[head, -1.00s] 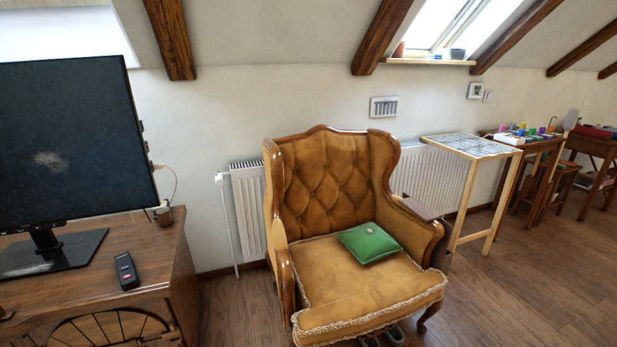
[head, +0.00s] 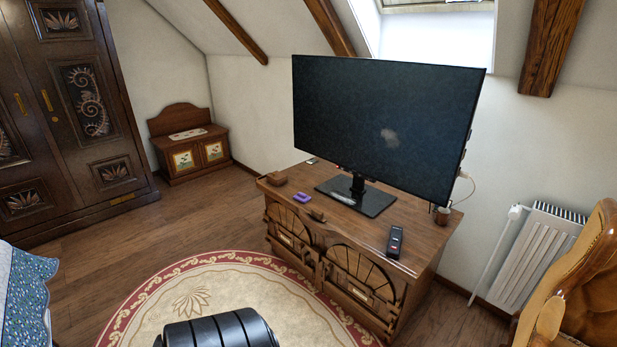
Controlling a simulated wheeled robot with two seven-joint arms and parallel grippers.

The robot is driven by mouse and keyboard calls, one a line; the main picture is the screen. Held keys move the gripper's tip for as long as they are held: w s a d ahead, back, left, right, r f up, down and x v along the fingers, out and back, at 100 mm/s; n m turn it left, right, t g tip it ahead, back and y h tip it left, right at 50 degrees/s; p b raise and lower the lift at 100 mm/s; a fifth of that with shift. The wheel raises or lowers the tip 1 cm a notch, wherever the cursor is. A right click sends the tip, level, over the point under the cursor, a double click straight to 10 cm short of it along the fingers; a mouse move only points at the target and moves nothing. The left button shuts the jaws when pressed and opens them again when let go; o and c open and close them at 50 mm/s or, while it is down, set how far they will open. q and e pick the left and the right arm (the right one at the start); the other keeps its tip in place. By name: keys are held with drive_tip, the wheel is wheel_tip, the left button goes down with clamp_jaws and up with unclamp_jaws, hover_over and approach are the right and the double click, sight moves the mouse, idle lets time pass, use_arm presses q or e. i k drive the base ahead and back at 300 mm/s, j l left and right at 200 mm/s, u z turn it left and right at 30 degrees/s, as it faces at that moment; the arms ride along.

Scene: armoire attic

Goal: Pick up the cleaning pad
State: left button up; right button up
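A small purple object (head: 303,197) lies on the wooden cabinet top, left of the monitor's stand. It may be the cleaning pad, but it is too small to tell for certain. The monitor (head: 388,124) stands on the cabinet (head: 413,237) and has a pale smudge (head: 390,138) on its dark screen. Neither gripper is in view. A black ribbed part, which looks like mine, shows at the bottom edge.
A round rug (head: 215,283) lies in front. A dark wardrobe (head: 75,100) stands left, an armchair (head: 585,270) right. The floor between is clear.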

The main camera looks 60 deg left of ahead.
sight(302, 198)
drive_tip(key=j+u, duration=0.1)
drive_tip(key=u, duration=1.9)
drive_tip(key=k+j, duration=0.05)
